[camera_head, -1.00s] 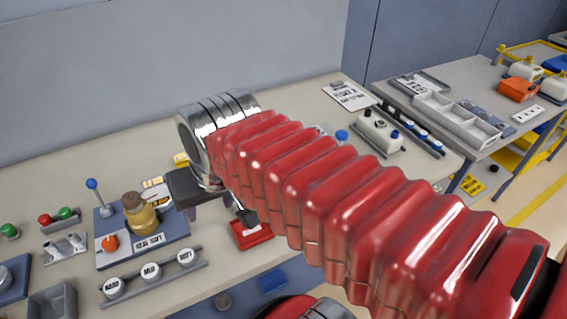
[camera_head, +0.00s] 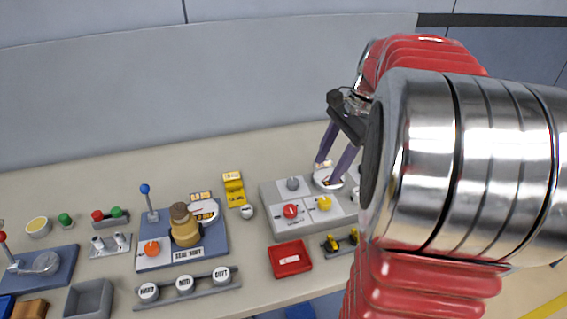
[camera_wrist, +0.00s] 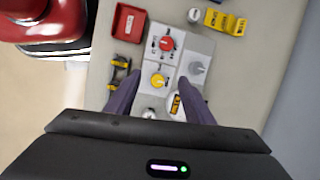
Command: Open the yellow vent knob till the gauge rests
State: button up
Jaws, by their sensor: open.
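The yellow vent knob (camera_head: 324,203) sits on a light grey panel (camera_head: 271,196), just right of a red knob (camera_head: 291,211). A grey knob (camera_head: 293,184) is behind them. A round white gauge (camera_head: 327,179) stands at the panel's back, partly covered by my gripper's fingers; its needle is too small to read. My gripper (camera_head: 333,172) is open and empty, above the gauge side of the panel. In the wrist view the yellow knob (camera_wrist: 158,81) lies ahead between the fingers, apart from them, and the gauge (camera_wrist: 176,106) is close to the right finger.
A red tray (camera_head: 290,259) and a black holder with yellow pieces (camera_head: 341,241) stand in front of the panel. A yellow stand (camera_head: 234,188) and a small white knob (camera_head: 247,211) are to its left. A blue panel with a brass valve (camera_head: 185,226) is farther left.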

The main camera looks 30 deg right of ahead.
aim_at(326, 200)
jog(key=s+d+f+m+y, duration=0.1)
jog(key=d+m, duration=0.2)
jog(key=d, duration=0.4)
jog(key=shift+m, duration=0.3)
jog(key=shift+a+f, duration=0.1)
jog(key=shift+f, duration=0.1)
jog(key=x, duration=1.3)
jog(key=shift+w+a+f, duration=0.15)
jog(key=shift+a+f, duration=0.1)
jog(key=c, duration=1)
jog(key=shift+d, duration=0.2)
jog(key=shift+c, duration=0.2)
jog(key=shift+a, duration=0.1)
